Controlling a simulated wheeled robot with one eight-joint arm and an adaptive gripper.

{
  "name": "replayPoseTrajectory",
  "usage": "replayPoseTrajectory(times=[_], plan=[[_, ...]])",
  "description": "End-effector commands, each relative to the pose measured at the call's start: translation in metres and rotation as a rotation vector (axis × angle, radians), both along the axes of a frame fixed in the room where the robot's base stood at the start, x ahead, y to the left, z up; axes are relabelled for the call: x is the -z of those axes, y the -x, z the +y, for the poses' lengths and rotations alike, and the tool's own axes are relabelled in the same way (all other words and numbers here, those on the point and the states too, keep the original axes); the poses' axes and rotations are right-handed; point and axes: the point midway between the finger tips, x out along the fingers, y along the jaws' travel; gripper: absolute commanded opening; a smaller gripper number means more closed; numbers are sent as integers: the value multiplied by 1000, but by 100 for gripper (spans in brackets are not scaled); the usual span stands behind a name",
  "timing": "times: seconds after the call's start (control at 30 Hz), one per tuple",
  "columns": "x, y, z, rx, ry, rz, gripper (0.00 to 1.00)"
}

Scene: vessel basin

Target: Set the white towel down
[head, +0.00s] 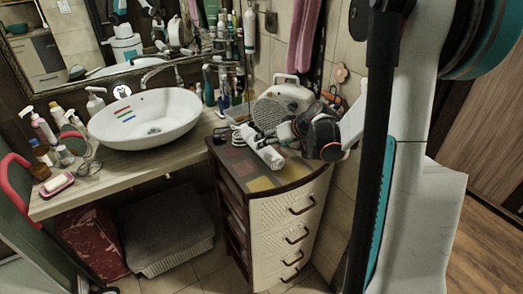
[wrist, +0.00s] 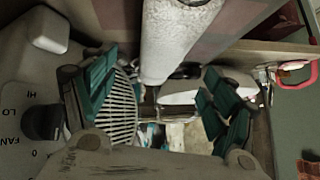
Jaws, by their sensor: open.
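The white towel (head: 262,148), a rolled white cylinder, lies on top of the drawer cabinet (head: 236,164) in the head view. In the wrist view the towel (wrist: 178,38) runs in from the top edge, and its near end lies between the lines of my fingers. My gripper (head: 284,132) is just right of the towel in the head view, low over the cabinet top. In the wrist view my gripper (wrist: 158,98) has its green-padded fingers spread wide, with a gap on both sides of the towel. The towel's underside is hidden.
A fan heater (head: 279,108) stands behind my gripper; its grille (wrist: 118,104) is close to one finger in the wrist view. A white basin (head: 147,118) and several bottles stand on the wooden counter (head: 120,170) at left. Pink towels (head: 304,38) hang behind. The cabinet's front top is clear.

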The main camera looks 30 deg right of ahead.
Motion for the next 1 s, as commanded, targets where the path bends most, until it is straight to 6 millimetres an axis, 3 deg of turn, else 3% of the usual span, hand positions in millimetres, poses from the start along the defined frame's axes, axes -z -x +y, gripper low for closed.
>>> replayPoseTrajectory(times=[0.27, 0.6, 0.83, 1.0], plan=[[12, -11, 4, -1, 1, -1, 78], [43, -39, 13, 0, 2, -2, 78], [43, -41, 13, 2, 1, -2, 78], [43, -41, 13, 1, 2, -2, 42]])
